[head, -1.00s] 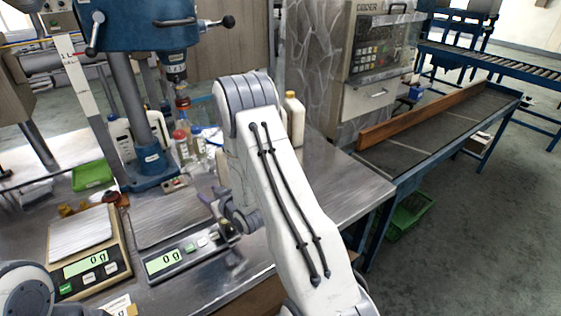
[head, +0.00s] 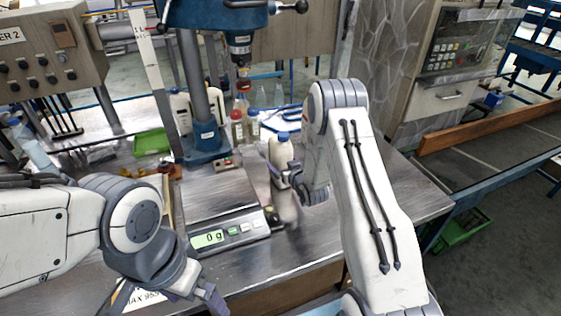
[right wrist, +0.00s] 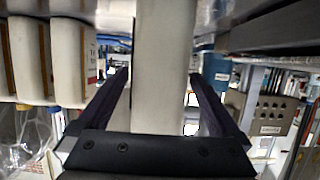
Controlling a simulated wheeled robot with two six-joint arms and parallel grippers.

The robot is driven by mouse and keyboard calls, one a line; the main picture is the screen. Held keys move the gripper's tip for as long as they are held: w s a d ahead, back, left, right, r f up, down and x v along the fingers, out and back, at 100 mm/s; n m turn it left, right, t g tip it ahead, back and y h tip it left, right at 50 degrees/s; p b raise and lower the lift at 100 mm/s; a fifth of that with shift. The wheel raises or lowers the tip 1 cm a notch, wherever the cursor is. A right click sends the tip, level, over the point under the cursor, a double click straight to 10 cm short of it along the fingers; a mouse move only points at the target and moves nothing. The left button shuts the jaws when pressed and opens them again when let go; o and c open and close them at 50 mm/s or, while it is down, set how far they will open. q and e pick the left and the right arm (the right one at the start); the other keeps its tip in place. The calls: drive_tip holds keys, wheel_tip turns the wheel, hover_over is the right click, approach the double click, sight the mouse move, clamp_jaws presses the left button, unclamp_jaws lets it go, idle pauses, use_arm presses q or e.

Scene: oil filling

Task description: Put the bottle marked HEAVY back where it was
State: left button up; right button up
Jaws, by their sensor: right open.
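A cream bottle with a blue cap (head: 281,150) stands upright on the metal table, right of the drill press column. No HEAVY mark can be read on it. My right gripper (head: 285,180) is at its lower part, open. In the right wrist view, a pale bottle body (right wrist: 164,60) fills the space between the two dark fingers (right wrist: 160,105). Whether the fingers touch it cannot be told. My left gripper (head: 212,298) is low at the front, left of the middle, its fingers partly out of frame. A scale (head: 228,231) reads 0 g, its plate bare.
Small bottles, one amber with a red cap (head: 237,126) and one with a blue cap (head: 253,126), stand behind the cream bottle. The drill press base (head: 206,145) and a green tray (head: 152,141) are to the left. The table's right part (head: 412,195) is clear.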

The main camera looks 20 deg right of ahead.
drive_tip(key=shift+x, duration=1.6)
drive_tip(key=shift+f, duration=0.1)
clamp_jaws()
drive_tip(key=shift+r, duration=0.25)
